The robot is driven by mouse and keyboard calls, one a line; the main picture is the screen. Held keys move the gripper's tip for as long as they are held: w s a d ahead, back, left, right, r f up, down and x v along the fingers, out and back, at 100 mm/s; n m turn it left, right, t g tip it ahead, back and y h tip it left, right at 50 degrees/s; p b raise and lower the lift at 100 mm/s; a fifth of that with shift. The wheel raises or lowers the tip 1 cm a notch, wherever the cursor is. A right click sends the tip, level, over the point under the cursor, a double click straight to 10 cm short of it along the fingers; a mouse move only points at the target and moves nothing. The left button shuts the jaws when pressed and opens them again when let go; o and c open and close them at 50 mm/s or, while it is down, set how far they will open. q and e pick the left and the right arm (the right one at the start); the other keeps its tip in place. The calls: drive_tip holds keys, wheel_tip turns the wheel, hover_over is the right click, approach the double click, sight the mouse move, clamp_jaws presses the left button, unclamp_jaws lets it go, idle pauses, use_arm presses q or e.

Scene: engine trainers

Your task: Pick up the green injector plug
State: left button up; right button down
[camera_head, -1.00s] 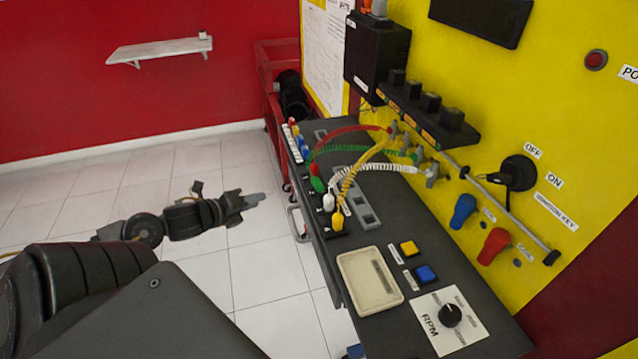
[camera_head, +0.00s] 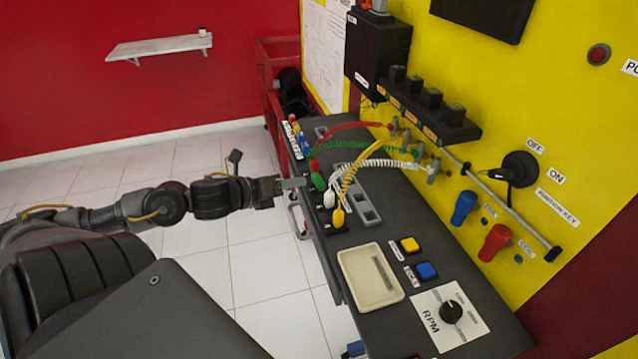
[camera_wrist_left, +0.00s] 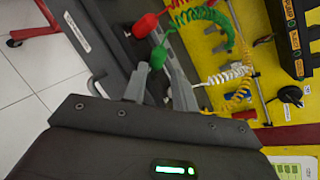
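The green injector plug (camera_head: 318,182) stands on the dark console at the end of a coiled green cord. It also shows in the left wrist view (camera_wrist_left: 157,57), just past my fingertips. My left gripper (camera_head: 300,183) reaches in from the left, close beside the green plug. In the left wrist view my left gripper (camera_wrist_left: 157,70) is open, with its two grey fingers apart and the plug lined up with the gap. Whether a finger touches the plug I cannot tell. My right gripper is not in view.
The red plug (camera_head: 315,166) stands just behind the green one; the white plug (camera_head: 329,199) and yellow plug (camera_head: 338,217) stand in front. Their coiled cords run to the yellow panel (camera_head: 540,90). A beige tray (camera_head: 350,265) lies nearer on the console.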

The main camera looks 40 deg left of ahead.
sight(308, 188)
use_arm(q)
drive_tip(key=shift+w, duration=0.2)
drive_tip(key=shift+a+p+x, duration=0.2)
drive_tip(key=shift+p+x, duration=0.35)
drive_tip(key=shift+x, duration=1.4)
drive_tip(key=shift+w+d+f, duration=0.1)
drive_tip(key=shift+w+d, duration=0.1)
drive_tip(key=shift+w, duration=0.4)
clamp_jaws()
